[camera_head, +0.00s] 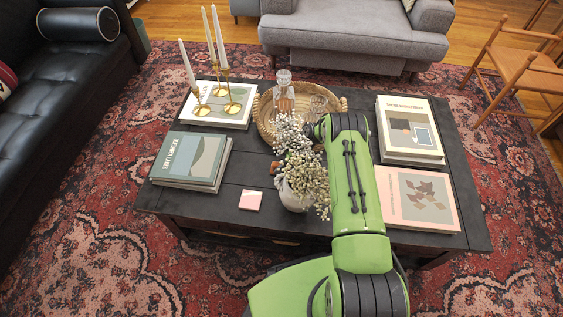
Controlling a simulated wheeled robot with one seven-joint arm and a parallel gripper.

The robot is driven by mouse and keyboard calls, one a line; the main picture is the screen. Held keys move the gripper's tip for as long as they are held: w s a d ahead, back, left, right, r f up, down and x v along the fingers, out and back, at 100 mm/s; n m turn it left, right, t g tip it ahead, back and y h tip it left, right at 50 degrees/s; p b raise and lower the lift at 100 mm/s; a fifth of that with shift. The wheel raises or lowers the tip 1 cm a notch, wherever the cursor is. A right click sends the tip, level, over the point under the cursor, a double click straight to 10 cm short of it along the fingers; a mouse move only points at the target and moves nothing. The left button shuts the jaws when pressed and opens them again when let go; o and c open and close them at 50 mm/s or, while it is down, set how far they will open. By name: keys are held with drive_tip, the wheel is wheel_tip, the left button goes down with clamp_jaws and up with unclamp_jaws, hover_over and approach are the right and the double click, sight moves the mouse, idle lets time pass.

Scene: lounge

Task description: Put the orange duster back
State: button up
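I cannot make out an orange duster for certain. A small orange-brown patch (276,167) shows at the left edge of the white flowers, too small to identify. My green arm reaches forward over the dark coffee table (222,205), and its far end is beside the flowers and the round woven tray (262,124). My gripper's fingers are hidden behind the arm and the flowers, so I cannot see what they hold.
A vase of white flowers (300,165) stands close left of my arm. Brass candlesticks (230,100), a glass decanter (284,93) and book stacks (190,160) (415,195) crowd the table. A pink notepad (250,200) lies near the front edge. Sofas stand left and behind.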

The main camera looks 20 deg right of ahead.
drive_tip(key=shift+r, duration=0.2)
drive_tip(key=p+v, duration=0.3)
drive_tip(key=v, duration=0.9)
drive_tip(key=shift+p, duration=0.3)
